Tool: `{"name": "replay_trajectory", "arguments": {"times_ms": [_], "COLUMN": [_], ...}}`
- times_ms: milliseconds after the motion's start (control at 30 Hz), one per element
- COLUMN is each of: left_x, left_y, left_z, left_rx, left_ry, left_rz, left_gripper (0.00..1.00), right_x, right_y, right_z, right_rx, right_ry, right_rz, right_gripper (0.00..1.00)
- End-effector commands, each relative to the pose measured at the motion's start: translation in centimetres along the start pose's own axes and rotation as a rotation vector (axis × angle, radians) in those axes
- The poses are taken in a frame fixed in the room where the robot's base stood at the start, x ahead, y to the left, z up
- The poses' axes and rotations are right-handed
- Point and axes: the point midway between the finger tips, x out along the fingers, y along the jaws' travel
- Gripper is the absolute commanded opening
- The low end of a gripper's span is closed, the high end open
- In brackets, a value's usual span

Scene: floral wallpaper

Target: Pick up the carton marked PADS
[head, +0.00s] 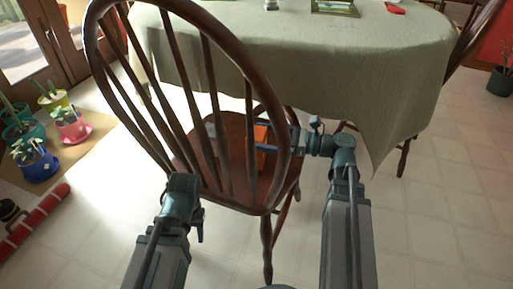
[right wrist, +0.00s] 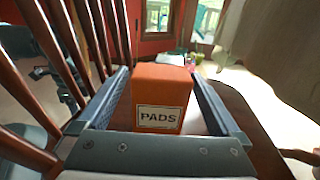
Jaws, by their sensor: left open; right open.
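The orange carton marked PADS (right wrist: 160,95) stands upright on the brown wooden chair seat. In the head view the carton (head: 261,160) shows partly behind the chair-back spindles and my right gripper. My right gripper (right wrist: 157,73) is open, with one finger on each side of the carton; small gaps seem to show, and I cannot tell whether either finger touches it. In the head view the right gripper (head: 272,141) reaches in from the right over the seat. My left gripper (head: 186,186) is open and empty, low in front of the chair back, its fingertips hard to make out.
The chair's curved back and spindles (head: 209,75) stand close to both arms. A table with a green cloth (head: 340,60) is just beyond the seat.

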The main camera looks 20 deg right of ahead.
Motion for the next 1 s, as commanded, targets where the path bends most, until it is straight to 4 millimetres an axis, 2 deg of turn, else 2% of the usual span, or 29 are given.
{"name": "replay_trajectory", "arguments": {"times_ms": [400,700,1000], "left_x": [-0.1,-0.1,-0.1], "left_y": [0.0,0.0,0.0], "left_z": [0.0,0.0,0.0], "left_rx": [0.0,0.0,0.0], "left_ry": [0.0,0.0,0.0], "left_rz": [0.0,0.0,0.0], "left_gripper": [0.5,0.5,0.5], "right_x": [4.9,5.1,5.1], "right_y": [-0.2,-0.3,-0.3], "right_z": [0.1,0.1,0.1], "right_rx": [0.0,0.0,0.0], "right_ry": [0.0,0.0,0.0], "right_rz": [0.002,0.0,0.0], "right_gripper": [1.0,0.98,0.44]}}
